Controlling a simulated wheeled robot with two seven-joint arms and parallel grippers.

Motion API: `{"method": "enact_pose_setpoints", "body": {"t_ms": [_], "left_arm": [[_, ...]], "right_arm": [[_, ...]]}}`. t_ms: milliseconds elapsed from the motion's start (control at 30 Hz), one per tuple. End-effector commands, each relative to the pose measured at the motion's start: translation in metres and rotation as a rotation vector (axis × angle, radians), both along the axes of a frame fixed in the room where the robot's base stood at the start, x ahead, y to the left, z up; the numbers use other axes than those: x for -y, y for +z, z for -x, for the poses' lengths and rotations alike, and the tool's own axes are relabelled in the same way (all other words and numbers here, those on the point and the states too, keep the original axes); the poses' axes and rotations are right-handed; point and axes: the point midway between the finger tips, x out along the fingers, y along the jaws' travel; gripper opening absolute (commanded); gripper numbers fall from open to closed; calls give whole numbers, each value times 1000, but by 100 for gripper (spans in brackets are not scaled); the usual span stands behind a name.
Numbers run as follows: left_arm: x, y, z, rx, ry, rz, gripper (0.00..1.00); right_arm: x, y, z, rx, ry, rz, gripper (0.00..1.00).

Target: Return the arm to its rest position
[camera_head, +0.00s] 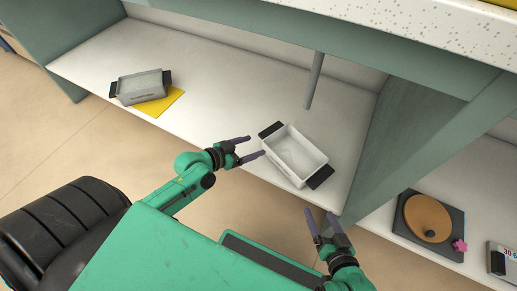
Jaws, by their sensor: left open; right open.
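My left gripper (251,148) is open and empty, its fingers pointing right over the white shelf's front part. Its fingertips are close to the left side of a white tray with black handles (283,155); I cannot tell whether they touch it. My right gripper (321,223) is open and empty in front of the shelf edge, fingers pointing up in the picture, below that tray. Both forearms are green.
A second black-handled tray (140,87) sits partly on a yellow sheet (172,101) at the left of the shelf (215,75). A grey rod (314,80) hangs above. At right are a divider (395,130), a dark board with an orange disc (428,217) and a pink piece (460,246).

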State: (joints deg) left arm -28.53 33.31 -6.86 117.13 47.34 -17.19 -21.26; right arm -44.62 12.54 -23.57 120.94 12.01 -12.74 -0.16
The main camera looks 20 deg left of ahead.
Motion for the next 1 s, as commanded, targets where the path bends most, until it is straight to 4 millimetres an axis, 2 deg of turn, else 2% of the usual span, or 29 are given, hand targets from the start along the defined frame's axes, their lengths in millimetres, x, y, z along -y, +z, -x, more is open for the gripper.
{"method": "enact_pose_setpoints", "body": {"t_ms": [33,100,200,300,833,933,1000], "left_arm": [[28,-20,25,-51,5,48,81],[73,-38,62,-114,18,118,81],[129,-39,102,-171,42,215,81],[151,-34,115,-186,53,252,81],[150,-32,115,-189,52,242,81],[141,-29,119,-229,61,193,81],[127,-30,127,-286,73,126,81]], "right_arm": [[0,-1,1,-2,1,2,81],[0,-1,1,-2,2,1,81],[0,-1,1,-1,2,1,81],[0,-1,1,1,1,0,81],[-3,2,2,-7,-5,-6,81],[6,4,6,-48,-3,42,81],[21,4,13,-106,-2,110,81]]}}
